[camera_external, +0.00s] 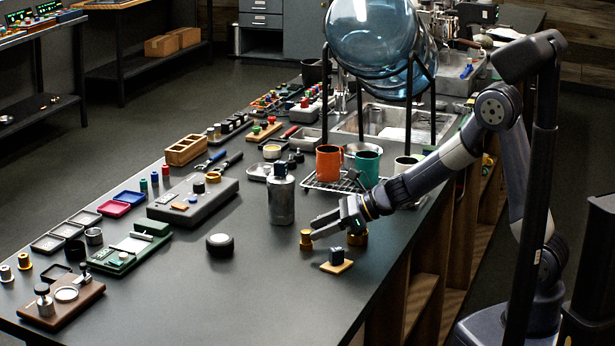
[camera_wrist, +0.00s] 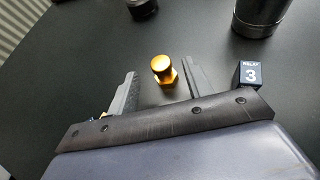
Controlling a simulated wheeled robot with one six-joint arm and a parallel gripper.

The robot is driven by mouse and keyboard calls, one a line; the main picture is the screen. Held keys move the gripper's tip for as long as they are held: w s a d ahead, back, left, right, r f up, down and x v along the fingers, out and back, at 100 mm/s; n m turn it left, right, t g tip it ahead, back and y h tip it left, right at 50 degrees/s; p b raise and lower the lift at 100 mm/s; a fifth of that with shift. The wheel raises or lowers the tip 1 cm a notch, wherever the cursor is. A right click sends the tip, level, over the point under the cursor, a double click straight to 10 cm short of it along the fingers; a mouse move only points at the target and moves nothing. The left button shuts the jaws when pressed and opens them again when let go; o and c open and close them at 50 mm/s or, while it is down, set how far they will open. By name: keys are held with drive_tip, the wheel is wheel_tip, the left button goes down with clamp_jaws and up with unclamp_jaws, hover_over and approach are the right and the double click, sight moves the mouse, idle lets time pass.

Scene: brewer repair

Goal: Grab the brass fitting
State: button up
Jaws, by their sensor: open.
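A brass fitting (camera_external: 306,241) stands upright on the dark bench just beyond my fingertips in the external view. In the wrist view the brass fitting (camera_wrist: 162,70) shows a round top over a hexagonal body. My gripper (camera_external: 314,229) is open and low over the bench. In the wrist view my gripper (camera_wrist: 158,76) has one finger on each side of the fitting, with bench visible between, nearer the right finger.
A block marked RELAY 3 (camera_wrist: 247,75) stands right of my right finger in the wrist view. A metal canister (camera_external: 281,196) and black round part (camera_external: 220,244) stand farther left. The bench front is clear.

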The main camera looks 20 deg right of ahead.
sight(306, 231)
drive_tip(key=shift+p+x, duration=0.35)
drive_tip(key=shift+x, duration=1.75)
drive_tip(key=shift+d, duration=0.1)
drive_tip(key=shift+c, duration=0.3)
clamp_jaws()
